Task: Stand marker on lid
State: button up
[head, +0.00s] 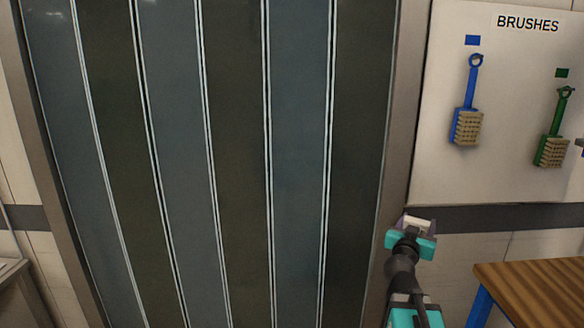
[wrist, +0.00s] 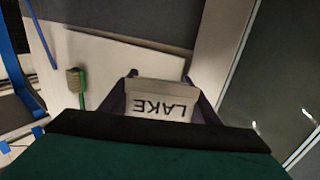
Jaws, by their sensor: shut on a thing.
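My gripper (head: 409,232) is at the lower right of the head view, raised in front of the right edge of the doorway. It is shut on a pale marker (head: 418,224). In the wrist view the marker (wrist: 158,88) is a whitish block or folded card between the two dark fingers. The word LAKE on it reads upside down there. No lid shows in either view.
A strip curtain (head: 235,150) fills the doorway ahead. A white BRUSHES board (head: 510,90) hangs on the right wall with a blue brush (head: 468,115) and a green brush (head: 555,130). A wooden-topped table (head: 535,285) with blue legs stands at lower right.

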jog(key=shift+s+d, duration=0.3)
jog(key=shift+d, duration=0.55)
jog(key=shift+f, duration=0.1)
jog(key=w+a+f+n+t+y, duration=0.2)
jog(key=w+a+f+n+y, duration=0.1)
jog(key=a+y, duration=0.2)
jog(key=shift+f+n, duration=0.25)
jog(key=shift+n, duration=0.05)
jog(key=shift+w+a+f+y, duration=0.2)
jog(key=shift+a+y, duration=0.1)
jog(key=shift+y, duration=0.1)
jog(key=shift+a+f+n, duration=0.15)
jog(key=shift+a+n, duration=0.05)
jog(key=shift+n, duration=0.1)
jog(key=s+a+f+n+g+y, duration=0.1)
jog(key=s+a+f+n+y, duration=0.3)
jog(key=a+f+n+y, duration=0.6)
jog(key=s+a+f+n+g+y, duration=0.2)
jog(key=s+a+g+y, duration=0.3)
jog(key=s+y, duration=0.3)
jog(key=shift+s+a+n+g+y, duration=0.3)
jog(key=shift+s+a+n+g, duration=0.1)
jog(key=shift+s+a+n, duration=0.35)
